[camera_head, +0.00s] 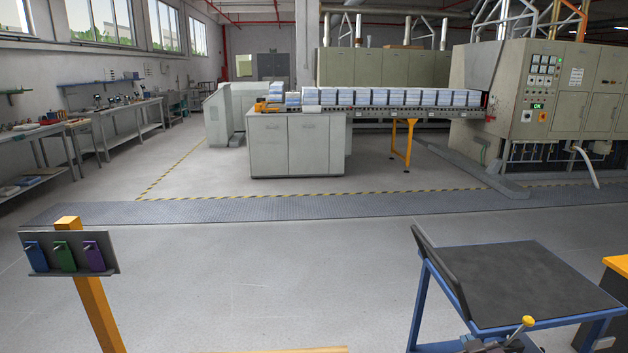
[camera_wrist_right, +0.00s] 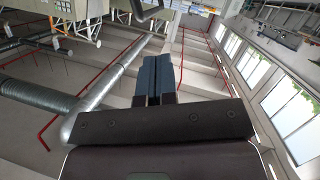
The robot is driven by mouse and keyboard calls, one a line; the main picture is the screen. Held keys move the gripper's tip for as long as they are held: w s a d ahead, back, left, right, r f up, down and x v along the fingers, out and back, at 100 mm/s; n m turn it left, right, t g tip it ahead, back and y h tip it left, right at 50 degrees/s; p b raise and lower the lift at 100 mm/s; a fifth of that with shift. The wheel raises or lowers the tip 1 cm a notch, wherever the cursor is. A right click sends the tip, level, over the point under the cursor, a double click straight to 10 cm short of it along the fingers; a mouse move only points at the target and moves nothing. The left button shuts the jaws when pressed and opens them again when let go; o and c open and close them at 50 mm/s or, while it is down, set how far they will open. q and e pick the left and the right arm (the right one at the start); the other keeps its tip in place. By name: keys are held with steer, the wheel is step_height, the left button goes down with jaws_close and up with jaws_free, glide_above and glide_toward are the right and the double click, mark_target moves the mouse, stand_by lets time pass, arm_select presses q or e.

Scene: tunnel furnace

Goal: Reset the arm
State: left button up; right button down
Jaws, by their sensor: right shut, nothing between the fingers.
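My right gripper (camera_wrist_right: 155,62) shows in the right wrist view. Its two blue-grey fingers lie side by side, closed, with nothing held between them. That view looks up past the fingers towards the ceiling, pipes and windows, and no object is near the fingertips. In the head view a small part of grey metal gear shows at the bottom edge, in front of the cart; I cannot tell what it is. My left gripper is in neither view.
A blue-framed cart (camera_head: 540,284) with a dark top stands at front right, with a yellow-knobbed lever (camera_head: 527,321) at its near edge. Open floor (camera_head: 270,260) lies between; the furnace (camera_head: 565,90) and grey cabinets (camera_head: 300,150) stand behind.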

steer(key=s+a+f+g, duration=0.1)
steer(key=s+f, duration=0.3)
steer(key=s, duration=0.5)
steer(key=s+a+f+m+g+y, duration=0.1)
steer(key=s+a+f, duration=0.1)
steer(key=s+f, duration=0.3)
steer(key=s+a+f+m+g, duration=0.1)
steer(key=s+f, duration=0.4)
steer(key=s, duration=0.9)
steer(key=shift+a+g+y, duration=0.3)
steer(key=shift+a+y, duration=0.1)
steer(key=shift+a, duration=0.3)
steer(key=shift+s+d, duration=0.1)
